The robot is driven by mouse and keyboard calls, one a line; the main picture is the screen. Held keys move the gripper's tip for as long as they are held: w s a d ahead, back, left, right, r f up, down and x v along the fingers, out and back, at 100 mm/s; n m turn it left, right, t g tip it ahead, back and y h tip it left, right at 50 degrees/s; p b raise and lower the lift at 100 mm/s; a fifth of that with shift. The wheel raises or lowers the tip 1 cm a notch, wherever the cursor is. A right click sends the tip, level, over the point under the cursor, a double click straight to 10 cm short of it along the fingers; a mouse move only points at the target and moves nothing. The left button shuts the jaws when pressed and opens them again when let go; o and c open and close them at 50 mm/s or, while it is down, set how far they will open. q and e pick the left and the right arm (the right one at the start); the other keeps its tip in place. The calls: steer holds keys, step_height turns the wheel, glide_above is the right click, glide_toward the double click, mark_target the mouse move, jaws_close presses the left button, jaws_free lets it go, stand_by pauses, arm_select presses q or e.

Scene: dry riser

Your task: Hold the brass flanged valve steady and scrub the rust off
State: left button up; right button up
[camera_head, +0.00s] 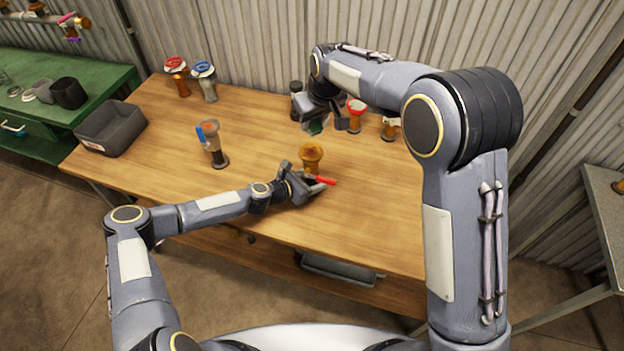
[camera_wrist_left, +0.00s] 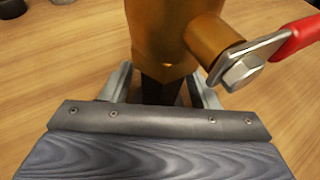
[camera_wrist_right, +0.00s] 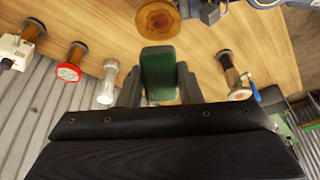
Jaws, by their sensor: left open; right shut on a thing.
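The brass flanged valve (camera_head: 311,152) stands upright near the middle of the wooden table, with a rusty-brown top flange and a red lever (camera_head: 326,181) toward me. My left gripper (camera_head: 297,183) is open low at the valve; in the left wrist view its fingers stand either side of the valve's dark lower part (camera_wrist_left: 165,88). Contact cannot be told. My right gripper (camera_head: 318,120) is shut on a green scrubbing pad (camera_wrist_right: 158,68), held above the table behind the valve. In the right wrist view the valve's rusty flange (camera_wrist_right: 160,22) lies beyond the pad, apart from it.
A blue-levered valve (camera_head: 212,142) stands to the left. A red-topped valve (camera_head: 355,112) and a white-topped one (camera_head: 390,127) stand behind right. Two more valves (camera_head: 176,75) are at the back left. A grey bin (camera_head: 108,130) sits at the left edge. The front table is clear.

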arm_select(q)
steer(key=shift+c, duration=0.2)
jaws_close()
